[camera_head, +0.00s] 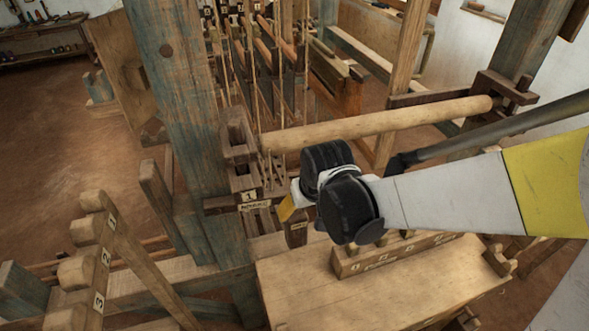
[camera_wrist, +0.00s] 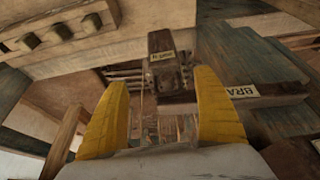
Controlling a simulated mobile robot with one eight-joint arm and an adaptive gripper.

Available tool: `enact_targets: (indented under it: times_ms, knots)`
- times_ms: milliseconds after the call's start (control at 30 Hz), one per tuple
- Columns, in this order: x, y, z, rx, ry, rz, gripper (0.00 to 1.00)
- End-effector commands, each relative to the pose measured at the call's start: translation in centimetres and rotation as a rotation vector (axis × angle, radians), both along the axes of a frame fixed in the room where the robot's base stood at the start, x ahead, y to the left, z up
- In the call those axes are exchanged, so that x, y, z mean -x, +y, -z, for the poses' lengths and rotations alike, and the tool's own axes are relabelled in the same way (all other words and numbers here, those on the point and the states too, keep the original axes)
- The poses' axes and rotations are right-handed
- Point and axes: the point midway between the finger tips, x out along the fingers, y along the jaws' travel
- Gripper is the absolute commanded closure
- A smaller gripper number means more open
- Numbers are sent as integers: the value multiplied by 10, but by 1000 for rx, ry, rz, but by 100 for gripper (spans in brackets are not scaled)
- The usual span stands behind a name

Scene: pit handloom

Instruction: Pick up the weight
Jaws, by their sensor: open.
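My gripper (camera_head: 290,208) is in front of the loom frame, with one yellow fingertip clearly showing past its black body. In the wrist view my gripper (camera_wrist: 165,115) is open, its two yellow fingers spread wide. A dark wooden block with a small pale label (camera_wrist: 163,65) shows between and beyond the fingertips, apart from them. It may be the weight, but I cannot tell for sure. In the head view a small labelled dark block (camera_head: 296,234) sits just below the fingertip. Nothing is held.
A dark board (camera_wrist: 275,85) with a label starting "BRA" lies right of the fingers. A pegged, numbered wooden block (camera_head: 375,262) stands on a bench (camera_head: 320,295) below my arm. A round beam (camera_head: 385,122), blue-grey post (camera_head: 175,90) and numbered rack (camera_head: 103,262) surround the space.

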Motion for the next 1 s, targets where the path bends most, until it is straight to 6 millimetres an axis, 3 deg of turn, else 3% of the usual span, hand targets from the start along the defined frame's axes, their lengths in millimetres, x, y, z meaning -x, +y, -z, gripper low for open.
enact_targets:
  times_ms: [200,433,633,1000]
  knots:
    - [-14,5,38,0,0,-1,21]
    - [-22,8,55,0,0,-1,21]
    - [-36,16,84,0,0,0,21]
    - [-40,17,92,0,0,0,23]
